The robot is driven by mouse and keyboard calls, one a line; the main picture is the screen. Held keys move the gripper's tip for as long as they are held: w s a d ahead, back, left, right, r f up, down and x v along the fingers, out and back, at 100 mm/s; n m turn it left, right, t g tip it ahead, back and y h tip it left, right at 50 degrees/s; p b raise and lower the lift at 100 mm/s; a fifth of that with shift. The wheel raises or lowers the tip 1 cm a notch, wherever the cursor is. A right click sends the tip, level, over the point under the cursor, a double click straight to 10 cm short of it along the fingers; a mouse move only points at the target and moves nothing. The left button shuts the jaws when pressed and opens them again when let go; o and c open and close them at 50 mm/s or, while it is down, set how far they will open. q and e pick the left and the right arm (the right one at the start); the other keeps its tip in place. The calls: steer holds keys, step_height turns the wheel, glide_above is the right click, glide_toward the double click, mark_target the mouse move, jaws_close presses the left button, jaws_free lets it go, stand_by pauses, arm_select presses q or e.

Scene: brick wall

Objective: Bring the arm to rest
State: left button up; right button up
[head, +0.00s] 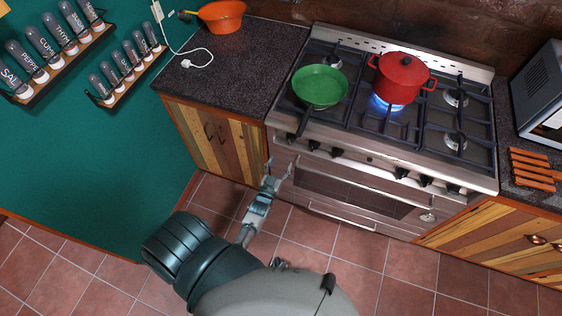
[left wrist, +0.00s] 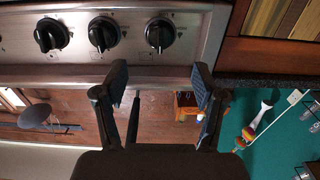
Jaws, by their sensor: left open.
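My left gripper (head: 277,172) is in front of the stove's left front edge, below the knobs, in the head view. In the left wrist view its two fingers (left wrist: 158,88) are spread apart with nothing between them. The stove (head: 385,160) is steel with black knobs along its front; several knobs (left wrist: 103,34) show close up in the left wrist view. My left arm reaches in from the bottom of the head view. My right gripper is not in view.
A green pan (head: 320,86) and a red pot (head: 401,78) stand on the stove; a blue flame burns under the pot. Tiled floor (head: 330,240) lies in front.

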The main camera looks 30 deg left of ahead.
arm_select(q)
steer(key=s+d+f+m+g+h, duration=0.1)
steer(key=s+d+f+g, duration=0.2)
steer(key=s+f, duration=0.5)
steer(key=s+d+f+m+g+h, duration=0.1)
steer(key=s+d+f+g+h, duration=0.3)
steer(key=f, duration=0.7)
steer(key=s+d+f+m+g+y, duration=0.1)
steer(key=s+d+f+g, duration=0.15)
steer(key=s+f, duration=0.6)
steer(key=s+f+m+g, duration=0.1)
steer(key=s+f+g, duration=0.2)
steer(key=s, duration=0.9)
steer(key=s+f+m+g, duration=0.1)
steer(key=s+f+g, duration=0.3)
steer(key=s+f, duration=0.4)
steer(key=s, duration=0.3)
steer(key=shift+s+a, duration=0.3)
steer(key=shift+s, duration=0.05)
